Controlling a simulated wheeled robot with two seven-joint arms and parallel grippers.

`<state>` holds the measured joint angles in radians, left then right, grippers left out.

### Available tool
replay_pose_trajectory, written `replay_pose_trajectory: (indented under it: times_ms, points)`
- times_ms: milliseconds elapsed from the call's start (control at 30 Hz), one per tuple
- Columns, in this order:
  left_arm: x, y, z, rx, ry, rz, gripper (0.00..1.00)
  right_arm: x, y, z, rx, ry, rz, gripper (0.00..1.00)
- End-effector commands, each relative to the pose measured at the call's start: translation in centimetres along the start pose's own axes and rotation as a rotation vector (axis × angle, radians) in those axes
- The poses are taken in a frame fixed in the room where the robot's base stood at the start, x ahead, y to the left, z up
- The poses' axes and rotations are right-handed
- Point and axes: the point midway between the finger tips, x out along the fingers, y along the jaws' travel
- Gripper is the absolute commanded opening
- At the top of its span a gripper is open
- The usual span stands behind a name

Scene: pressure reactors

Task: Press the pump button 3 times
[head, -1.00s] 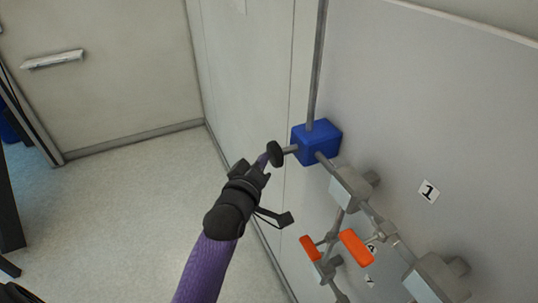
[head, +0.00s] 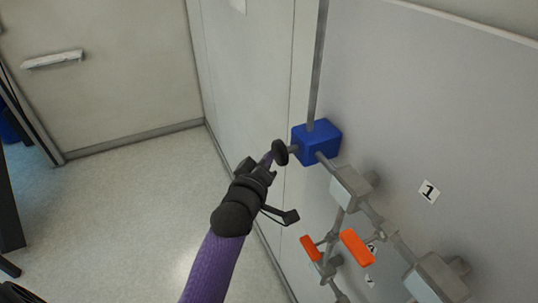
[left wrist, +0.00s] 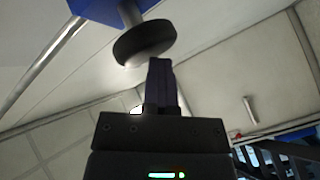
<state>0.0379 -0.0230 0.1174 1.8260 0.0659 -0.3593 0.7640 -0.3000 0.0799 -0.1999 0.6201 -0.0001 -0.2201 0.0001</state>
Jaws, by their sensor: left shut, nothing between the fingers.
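The pump button is a black round knob (head: 280,152) on a short grey stem. It sticks out from the left side of a blue box (head: 318,141) on the wall panel. In the left wrist view the knob (left wrist: 145,43) sits just beyond my fingertips, below the blue box (left wrist: 100,8). My left gripper (head: 267,162) is shut and empty, its purple fingertips at the knob's outer face, seemingly touching it. It also shows in the left wrist view (left wrist: 161,64). Only a short piece of stem shows between knob and box. My right gripper is not in view.
Grey pipes run up and down right from the blue box. Grey pipe blocks (head: 350,187), two orange handles (head: 357,247) and a label "1" (head: 429,192) are on the panel below right. The floor (head: 120,220) at left is clear.

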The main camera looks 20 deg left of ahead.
Motion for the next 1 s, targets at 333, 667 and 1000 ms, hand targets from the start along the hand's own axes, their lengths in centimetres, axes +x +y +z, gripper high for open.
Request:
replay_pose_trajectory:
  times_ms: [333,667,1000]
  points:
    - [0.3,0.24,0.27,-0.001,-0.001,0.001,0.0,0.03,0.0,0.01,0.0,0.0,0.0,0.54]
    - [0.58,0.43,0.49,-0.002,-0.001,0.0,0.0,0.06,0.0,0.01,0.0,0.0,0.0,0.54]
    - [0.87,0.66,0.66,-0.001,-0.001,0.001,0.0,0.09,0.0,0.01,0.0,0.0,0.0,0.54]
